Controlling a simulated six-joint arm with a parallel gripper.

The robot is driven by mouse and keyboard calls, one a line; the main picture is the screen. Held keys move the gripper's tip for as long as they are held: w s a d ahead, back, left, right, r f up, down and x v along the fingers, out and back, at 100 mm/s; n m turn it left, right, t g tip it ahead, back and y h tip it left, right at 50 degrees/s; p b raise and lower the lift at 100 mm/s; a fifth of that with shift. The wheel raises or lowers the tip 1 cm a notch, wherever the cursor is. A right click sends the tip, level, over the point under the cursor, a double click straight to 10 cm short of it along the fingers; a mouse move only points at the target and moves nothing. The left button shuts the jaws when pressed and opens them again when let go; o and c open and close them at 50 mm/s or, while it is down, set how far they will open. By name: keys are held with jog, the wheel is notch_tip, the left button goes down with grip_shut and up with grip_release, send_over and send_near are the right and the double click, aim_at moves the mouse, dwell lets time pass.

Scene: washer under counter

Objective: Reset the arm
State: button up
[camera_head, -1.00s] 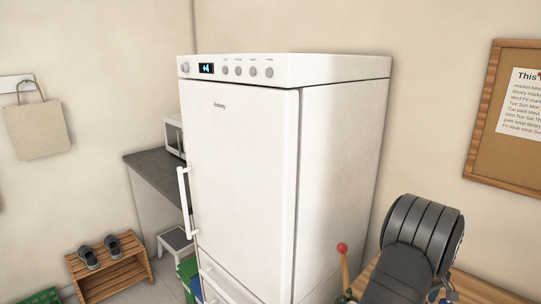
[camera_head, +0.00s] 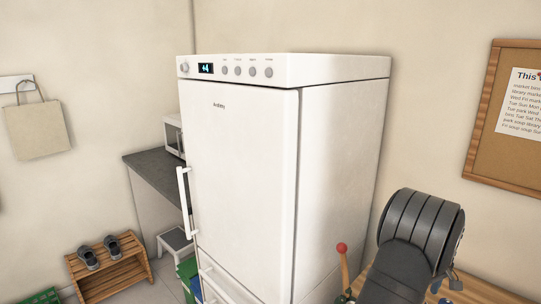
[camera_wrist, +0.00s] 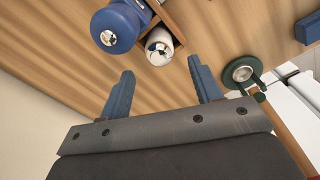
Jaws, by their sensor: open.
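My gripper (camera_wrist: 162,80) shows in the wrist view with its two blue-grey fingers spread apart and nothing between them. Beyond the fingers is a wooden surface (camera_wrist: 60,60). In the head view my dark ribbed arm stands at the lower right, in front of the wall and to the right of the fridge. My gripper is not visible in the head view.
A white fridge (camera_head: 240,180) with a long handle fills the middle. In the wrist view, a blue round object (camera_wrist: 115,28), a white one (camera_wrist: 159,46) and a green one (camera_wrist: 241,73) lie near the fingers. A red-topped stick (camera_head: 342,249) stands beside my arm.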

notch_tip(320, 180, down, 6)
jog(key=shift+r, duration=0.15)
jog(key=shift+d+r, duration=0.1)
jog(key=shift+r, duration=0.15)
notch_tip(320, 180, up, 17)
jog(key=s+a+f+m, duration=0.3)
jog(key=s+m, duration=0.3)
jog(key=s, duration=0.4)
jog(key=s+a+f+m, duration=0.25)
jog(key=s+m, duration=0.35)
jog(key=s, duration=0.5)
jog(key=s+a+f+m, duration=0.35)
jog(key=s+m, duration=0.25)
jog(key=s, duration=0.4)
jog(key=w+f, duration=0.2)
jog(key=w, duration=0.1)
jog(key=w+f, duration=0.1)
jog(key=shift+w+d, duration=0.2)
jog(key=shift+w, duration=0.15)
